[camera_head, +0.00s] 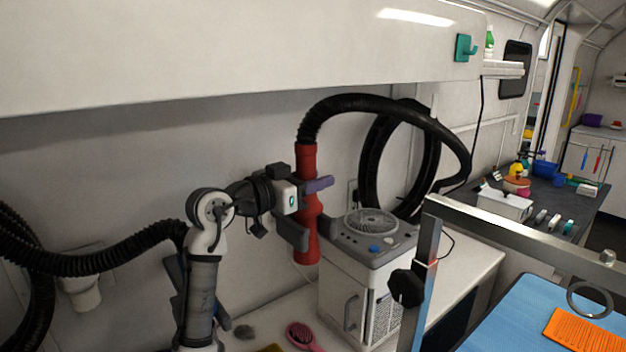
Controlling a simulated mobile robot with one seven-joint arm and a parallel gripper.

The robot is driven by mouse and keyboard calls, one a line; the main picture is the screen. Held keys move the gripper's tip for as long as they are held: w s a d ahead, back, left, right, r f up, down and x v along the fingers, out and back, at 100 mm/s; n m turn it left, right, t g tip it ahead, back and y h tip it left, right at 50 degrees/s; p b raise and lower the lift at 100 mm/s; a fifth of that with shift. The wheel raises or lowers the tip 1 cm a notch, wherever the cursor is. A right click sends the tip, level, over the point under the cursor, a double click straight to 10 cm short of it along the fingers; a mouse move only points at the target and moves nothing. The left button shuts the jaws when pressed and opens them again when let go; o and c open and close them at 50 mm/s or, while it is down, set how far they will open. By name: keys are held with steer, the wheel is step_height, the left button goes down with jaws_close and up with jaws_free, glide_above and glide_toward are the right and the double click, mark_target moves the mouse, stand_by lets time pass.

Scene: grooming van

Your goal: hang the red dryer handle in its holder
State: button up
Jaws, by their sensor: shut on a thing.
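The red dryer handle (306,160) is an upright red tube with a black ribbed hose (375,103) leaving its top. My gripper (304,207) is shut on it around mid-height and holds it in front of the white wall, left of the dryer unit (368,255). A purple piece (318,184) sticks out right of the tube at the grip; I cannot tell what it belongs to. A teal hook (465,47) is fixed on the upper cabinet, up and right of the handle. I cannot tell whether it is the holder. Part of the tube is hidden by my gripper.
A pink brush (302,336) lies on the counter. A pale wall fitting (82,292) is at the left.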

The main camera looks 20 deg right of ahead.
steer(key=shift+f, duration=0.15)
steer(key=shift+f+b, duration=0.4)
steer(key=shift+b, duration=0.05)
steer(key=o, duration=1.2)
steer(key=shift+c, duration=0.2)
steer(key=shift+o, duration=0.3)
steer(key=shift+f, duration=0.15)
steer(key=o, duration=0.6)
steer(key=shift+a, duration=0.1)
